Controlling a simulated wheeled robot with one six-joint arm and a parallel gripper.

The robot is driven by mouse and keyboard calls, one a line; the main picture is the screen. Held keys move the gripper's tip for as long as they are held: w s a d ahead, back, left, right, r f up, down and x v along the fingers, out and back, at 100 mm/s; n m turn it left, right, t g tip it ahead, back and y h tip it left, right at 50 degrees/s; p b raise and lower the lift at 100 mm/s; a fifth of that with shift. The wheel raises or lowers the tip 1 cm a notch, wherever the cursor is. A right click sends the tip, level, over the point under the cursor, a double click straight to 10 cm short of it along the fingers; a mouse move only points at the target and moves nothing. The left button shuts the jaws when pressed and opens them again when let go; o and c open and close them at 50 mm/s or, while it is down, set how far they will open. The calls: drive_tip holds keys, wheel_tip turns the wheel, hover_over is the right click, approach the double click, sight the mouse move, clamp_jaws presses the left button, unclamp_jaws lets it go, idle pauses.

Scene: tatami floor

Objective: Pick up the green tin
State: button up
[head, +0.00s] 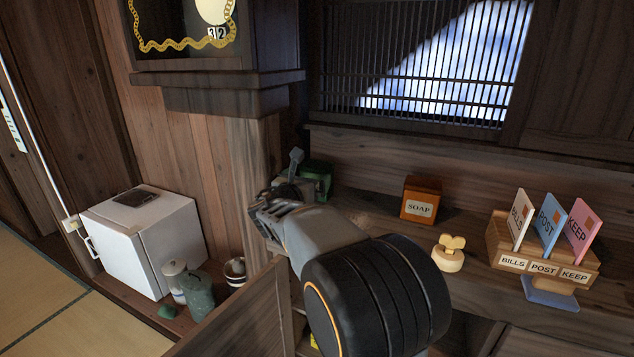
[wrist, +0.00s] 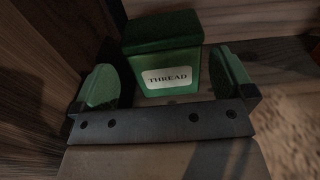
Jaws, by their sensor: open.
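The green tin (wrist: 162,52) is a box with a darker green lid and a white label reading THREAD, seen in the wrist view. In the head view the green tin (head: 321,172) stands on the wooden shelf, partly hidden behind my gripper (head: 291,178). In the wrist view my gripper (wrist: 168,82) is open, with one green-padded finger on each side of the tin's front. The tin is between or just beyond the fingertips; I cannot tell whether either finger touches it.
A wooden wall rises close on the left in the wrist view. A small white fridge (head: 145,240) is lower left.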

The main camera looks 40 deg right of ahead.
sight(313, 173)
drive_tip(key=shift+x, duration=3.15)
drive_tip(key=shift+s+d+r, duration=0.1)
drive_tip(key=shift+s, duration=0.05)
drive_tip(key=c, duration=0.7)
drive_tip(key=shift+c, duration=0.4)
drive_tip(key=shift+r, duration=0.1)
